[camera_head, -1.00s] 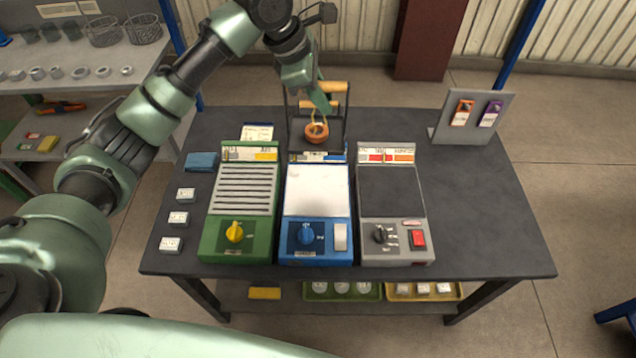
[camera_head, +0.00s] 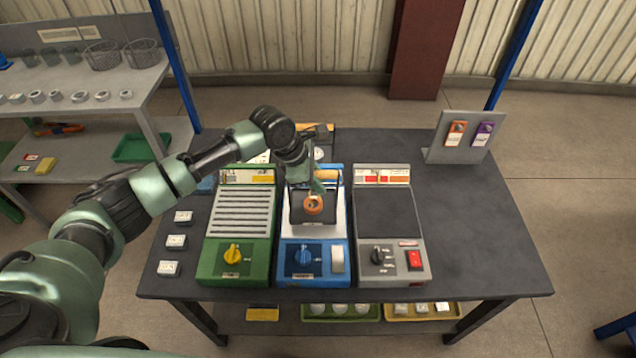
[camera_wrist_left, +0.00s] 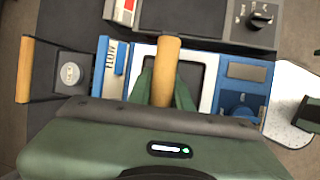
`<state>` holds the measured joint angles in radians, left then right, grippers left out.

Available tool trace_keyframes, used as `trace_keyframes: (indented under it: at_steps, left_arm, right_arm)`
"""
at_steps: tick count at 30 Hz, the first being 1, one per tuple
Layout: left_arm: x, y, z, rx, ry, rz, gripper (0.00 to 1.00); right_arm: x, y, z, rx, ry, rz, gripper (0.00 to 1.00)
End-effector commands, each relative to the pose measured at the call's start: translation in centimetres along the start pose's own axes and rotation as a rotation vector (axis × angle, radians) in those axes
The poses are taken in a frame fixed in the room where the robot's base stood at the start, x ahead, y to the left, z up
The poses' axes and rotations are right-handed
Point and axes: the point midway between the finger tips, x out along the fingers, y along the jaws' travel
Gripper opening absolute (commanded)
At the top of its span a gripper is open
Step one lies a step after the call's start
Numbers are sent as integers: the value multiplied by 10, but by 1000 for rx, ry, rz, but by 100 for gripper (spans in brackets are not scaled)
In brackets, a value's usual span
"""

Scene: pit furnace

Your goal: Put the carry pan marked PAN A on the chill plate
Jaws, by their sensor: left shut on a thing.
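The blue unit (camera_head: 313,265) with a white top plate (camera_head: 312,231) stands between a green and a grey unit; I take it as the chill plate. My left gripper (camera_head: 317,186) is shut on the wooden handle (camera_wrist_left: 168,65) of a dark carry pan (camera_head: 333,214). The pan is over the white plate, whose bright rim shows around it; I cannot tell whether they touch. An orange ring-like piece (camera_head: 313,204) shows at the pan. No PAN A mark is readable. My right gripper is not in view.
Another pan with a wooden handle (camera_wrist_left: 25,70) and a pale disc (camera_wrist_left: 70,73) stands behind the blue unit. The green unit (camera_head: 237,265) and grey unit (camera_head: 390,265) flank it closely. A tag stand (camera_head: 462,152) is at the back right. The table's right side is clear.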

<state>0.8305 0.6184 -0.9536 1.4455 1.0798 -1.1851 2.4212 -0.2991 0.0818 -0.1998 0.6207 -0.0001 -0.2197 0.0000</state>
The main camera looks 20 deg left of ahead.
Motion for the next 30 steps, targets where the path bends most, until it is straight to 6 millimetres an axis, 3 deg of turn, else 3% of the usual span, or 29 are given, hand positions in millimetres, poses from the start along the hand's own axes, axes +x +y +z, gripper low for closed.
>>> trace_keyframes:
  at_steps: [4, 14, 15, 16, 26, 30]
  left_arm:
    - [11, -1, -4, 1, -3, 4, 0]
    - [13, -2, -4, 1, -3, 3, 0]
    - [14, -3, -6, 1, -1, 2, 31]
    - [14, -3, -6, 1, -1, 2, 39]
    - [13, -2, -5, 1, -1, 2, 41]
    - [2, -2, -5, 2, -1, 2, 41]
  right_arm:
    - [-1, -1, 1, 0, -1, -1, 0]
    - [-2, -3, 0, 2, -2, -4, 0]
    - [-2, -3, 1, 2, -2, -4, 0]
    - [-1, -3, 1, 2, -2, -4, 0]
    - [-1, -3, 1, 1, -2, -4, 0]
    - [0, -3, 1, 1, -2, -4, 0]
